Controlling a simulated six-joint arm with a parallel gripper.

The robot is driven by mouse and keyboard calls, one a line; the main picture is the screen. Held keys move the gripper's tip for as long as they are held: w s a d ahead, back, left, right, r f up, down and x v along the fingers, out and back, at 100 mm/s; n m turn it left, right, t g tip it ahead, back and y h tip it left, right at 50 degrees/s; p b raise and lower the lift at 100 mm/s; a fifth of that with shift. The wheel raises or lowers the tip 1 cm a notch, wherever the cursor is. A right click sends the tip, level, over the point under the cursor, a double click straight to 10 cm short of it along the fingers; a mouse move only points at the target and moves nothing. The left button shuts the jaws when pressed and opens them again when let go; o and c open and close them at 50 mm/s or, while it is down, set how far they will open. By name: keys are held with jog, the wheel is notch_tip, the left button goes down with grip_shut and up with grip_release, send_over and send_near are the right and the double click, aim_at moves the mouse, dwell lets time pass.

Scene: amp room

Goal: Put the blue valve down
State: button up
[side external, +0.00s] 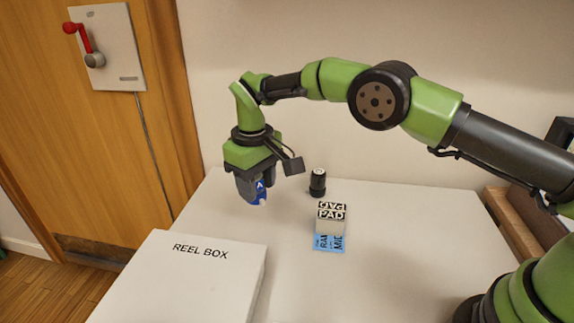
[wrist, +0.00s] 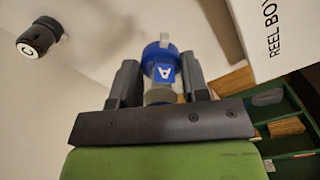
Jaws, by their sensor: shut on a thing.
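The blue valve (side external: 260,192) is marked with a white letter A and hangs in my gripper (side external: 250,187) above the back left of the white table (side external: 400,231). In the wrist view the valve (wrist: 160,68) sits between the two dark fingers of my gripper (wrist: 160,83), with its grey part low between them. My gripper is shut on it. The valve looks clear of the table top, but the exact height is hard to tell. Part of the valve is hidden by the fingers in the side view.
A black knob-like part (side external: 318,182), marked C in the wrist view (wrist: 40,38), stands right of my gripper. A white REEL BOX (side external: 190,275) fills the front left. The table's right side is clear.

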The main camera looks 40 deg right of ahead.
jog(key=shift+a+f, duration=0.6)
jog(key=shift+a, duration=0.3)
jog(key=shift+f, duration=3.35)
jog(key=o, duration=1)
